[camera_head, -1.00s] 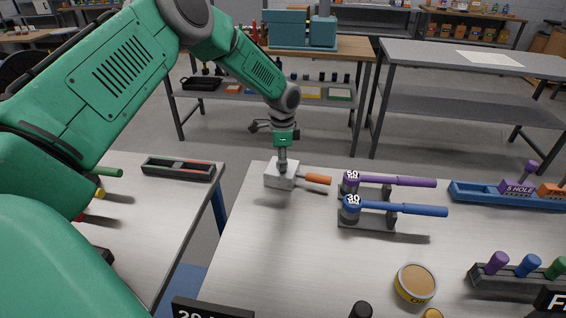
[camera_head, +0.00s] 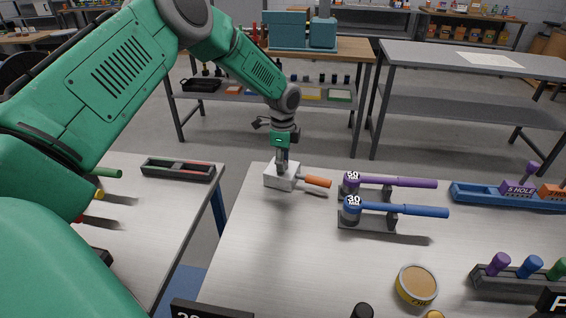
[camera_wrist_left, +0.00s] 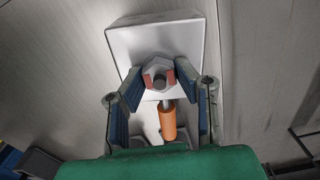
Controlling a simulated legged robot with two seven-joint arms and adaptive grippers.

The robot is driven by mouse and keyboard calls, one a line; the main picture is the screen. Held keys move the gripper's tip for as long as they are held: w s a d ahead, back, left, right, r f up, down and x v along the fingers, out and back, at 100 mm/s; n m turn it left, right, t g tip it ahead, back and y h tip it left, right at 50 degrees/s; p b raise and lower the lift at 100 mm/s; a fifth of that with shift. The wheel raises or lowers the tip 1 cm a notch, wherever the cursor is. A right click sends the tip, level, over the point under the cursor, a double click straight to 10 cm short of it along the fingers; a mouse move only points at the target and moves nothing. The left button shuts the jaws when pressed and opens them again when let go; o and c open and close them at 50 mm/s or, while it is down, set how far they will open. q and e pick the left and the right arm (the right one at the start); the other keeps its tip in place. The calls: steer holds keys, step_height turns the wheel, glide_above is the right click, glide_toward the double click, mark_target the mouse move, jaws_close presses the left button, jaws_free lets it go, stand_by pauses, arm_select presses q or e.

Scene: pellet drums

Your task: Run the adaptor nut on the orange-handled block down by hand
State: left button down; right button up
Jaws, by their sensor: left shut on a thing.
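The white block (camera_head: 272,181) with its orange handle (camera_head: 317,181) sits near the far left corner of the metal bench. My left gripper (camera_head: 283,170) points down onto the top of the block. In the left wrist view the grey adaptor nut (camera_wrist_left: 157,66) sits on the white block (camera_wrist_left: 191,40), and the orange handle (camera_wrist_left: 168,122) points toward the camera. My left gripper (camera_wrist_left: 158,79) is shut on the nut, with red-tipped fingers on either side of it. The nut's underside is hidden. My right gripper is out of view.
A purple-handled tool (camera_head: 400,182) and a blue-handled tool (camera_head: 410,208) lie in a dark stand right of the block. A yellow tin (camera_head: 416,284) stands nearer. A blue tray (camera_head: 480,197) lies far right. A gap separates this bench from the left table (camera_head: 190,200).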

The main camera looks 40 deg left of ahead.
arm_select(q)
steer(key=shift+w+r, duration=0.1)
steer(key=c, duration=1.2)
jaws_free()
step_height(320, 180, up, 12)
steer(key=shift+f, duration=0.1)
